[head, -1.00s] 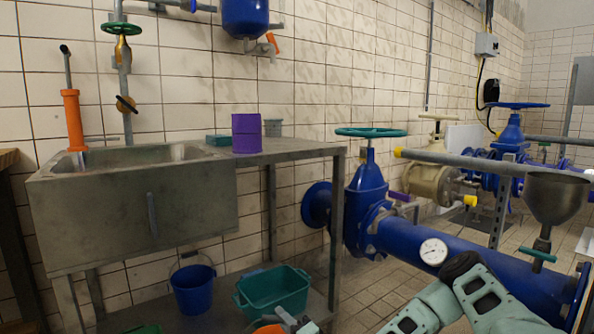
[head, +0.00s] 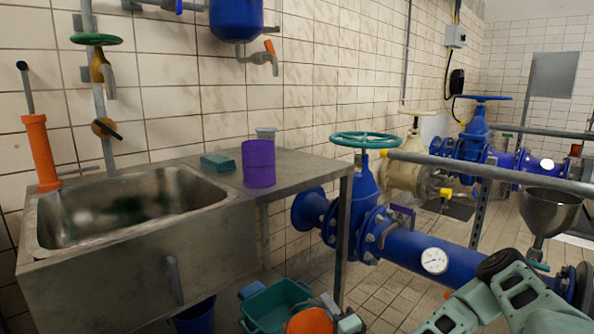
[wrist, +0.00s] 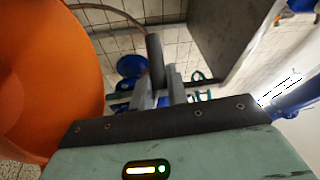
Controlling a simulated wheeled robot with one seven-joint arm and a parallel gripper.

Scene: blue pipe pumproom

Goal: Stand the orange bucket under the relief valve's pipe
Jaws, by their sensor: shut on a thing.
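The orange bucket (head: 310,321) shows at the bottom edge of the head view, partly cut off. In the wrist view the orange bucket (wrist: 45,75) fills the left side, beside my gripper. My gripper (wrist: 160,88) is shut on the bucket's handle, a thin wire with a grey grip (wrist: 155,60). My gripper (head: 330,304) is just right of the bucket in the head view. A blue tank (head: 237,18) hangs on the wall, with an orange-levered valve and short downward spout (head: 273,62) at its right. I cannot tell whether this is the relief valve.
A steel sink (head: 90,270) and side table (head: 300,170) stand at left, with a purple can (head: 258,164) on top. A teal tub (head: 262,310) and blue bucket (head: 197,318) are below. Blue pipework (head: 400,248) and a funnel (head: 548,210) are at right.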

